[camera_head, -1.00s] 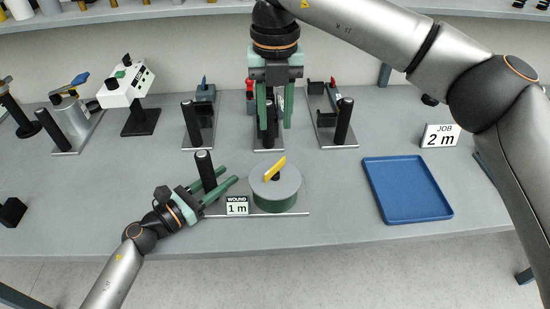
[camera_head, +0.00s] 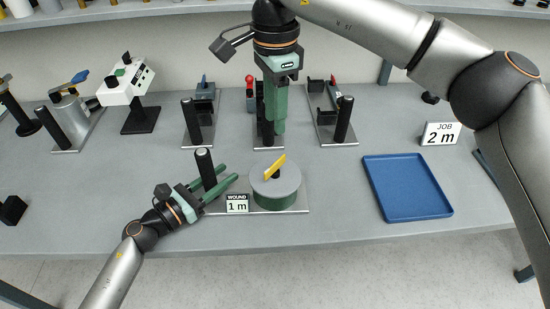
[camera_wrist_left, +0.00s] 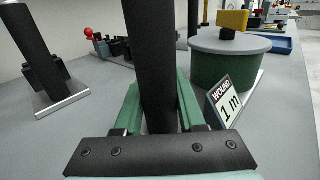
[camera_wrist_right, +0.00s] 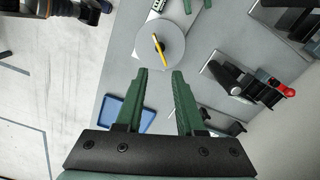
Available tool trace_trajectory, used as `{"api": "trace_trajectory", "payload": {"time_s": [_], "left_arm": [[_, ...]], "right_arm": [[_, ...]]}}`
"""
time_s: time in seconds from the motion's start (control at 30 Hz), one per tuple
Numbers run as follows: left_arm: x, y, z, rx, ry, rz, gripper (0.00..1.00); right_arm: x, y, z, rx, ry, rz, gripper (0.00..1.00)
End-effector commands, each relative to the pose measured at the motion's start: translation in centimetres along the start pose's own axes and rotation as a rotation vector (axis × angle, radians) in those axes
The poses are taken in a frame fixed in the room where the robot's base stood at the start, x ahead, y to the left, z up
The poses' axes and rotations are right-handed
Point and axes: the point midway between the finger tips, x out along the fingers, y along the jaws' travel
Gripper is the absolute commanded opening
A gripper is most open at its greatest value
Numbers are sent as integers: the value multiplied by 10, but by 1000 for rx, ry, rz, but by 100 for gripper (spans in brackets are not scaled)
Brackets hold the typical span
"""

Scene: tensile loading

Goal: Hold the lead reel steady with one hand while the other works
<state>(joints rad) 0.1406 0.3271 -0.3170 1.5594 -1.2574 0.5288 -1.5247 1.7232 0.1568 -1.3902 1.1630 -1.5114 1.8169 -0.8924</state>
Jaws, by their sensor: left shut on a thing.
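The lead reel (camera_head: 276,190) is a grey-topped green drum with a yellow crank bar (camera_head: 274,167) on top. It stands on a metal plate beside a black upright post (camera_head: 204,165) and a "WOUND 1 m" sign (camera_head: 237,204). My left gripper (camera_head: 229,182) is shut around the post, which stands between its green fingers in the left wrist view (camera_wrist_left: 153,60). My right gripper (camera_head: 277,130) hangs above and behind the reel, pointing down. In the right wrist view its fingers (camera_wrist_right: 159,72) are apart and empty, with the reel (camera_wrist_right: 160,45) beyond them.
A blue tray (camera_head: 408,187) lies to the right, with a "JOB 2 m" sign (camera_head: 441,134) behind it. Several tool stands with black posts line the back, including a white device (camera_head: 126,84). The bench is clear between reel and tray.

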Motion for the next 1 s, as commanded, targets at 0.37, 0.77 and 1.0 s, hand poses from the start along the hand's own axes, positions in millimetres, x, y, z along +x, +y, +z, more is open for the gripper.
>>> {"api": "trace_trajectory", "payload": {"time_s": [0.37, 0.77, 1.0], "left_arm": [[0, 0, 0, 0, 1, 0, 0], [0, 0, 0, 0, 1, 0, 0], [0, 0, 0, 0, 1, 0, 0]], "right_arm": [[0, 0, 0, -452, 0, 0, 38], [51, 1, 0, -490, -2, 5, 38], [96, 1, 0, -488, -1, 3, 38]]}}
